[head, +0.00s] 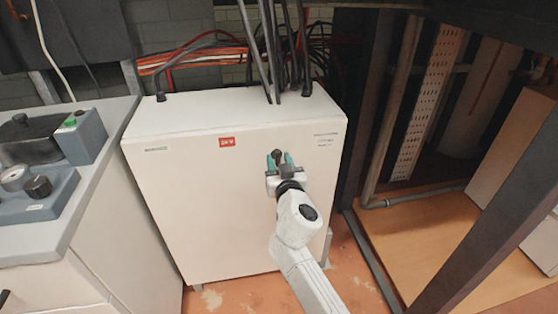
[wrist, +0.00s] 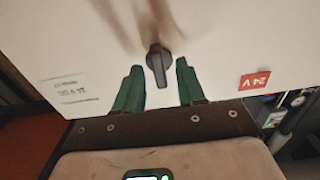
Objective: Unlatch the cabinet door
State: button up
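The cabinet (head: 200,190) is a white box with a red label on its front door, standing in the middle of the head view. A dark latch knob (head: 277,156) sits on the upper right of the door. In the wrist view the latch (wrist: 158,64) is a dark handle pointing along the picture's vertical. My gripper (head: 281,160) is at the latch, its green fingers apart. In the wrist view the fingers of my gripper (wrist: 160,85) stand on either side of the latch, with gaps to it. It holds nothing.
A grey-topped counter (head: 100,120) with blue-grey devices (head: 40,190) stands left of the cabinet. Black cables (head: 285,50) rise from the cabinet top. A dark frame post (head: 500,220) stands at the right. The red label (wrist: 254,80) shows in the wrist view.

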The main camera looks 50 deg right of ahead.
jog(key=shift+w+d, duration=0.15)
jog(key=shift+w, duration=0.05)
jog(key=shift+c, duration=0.4)
grip_shut()
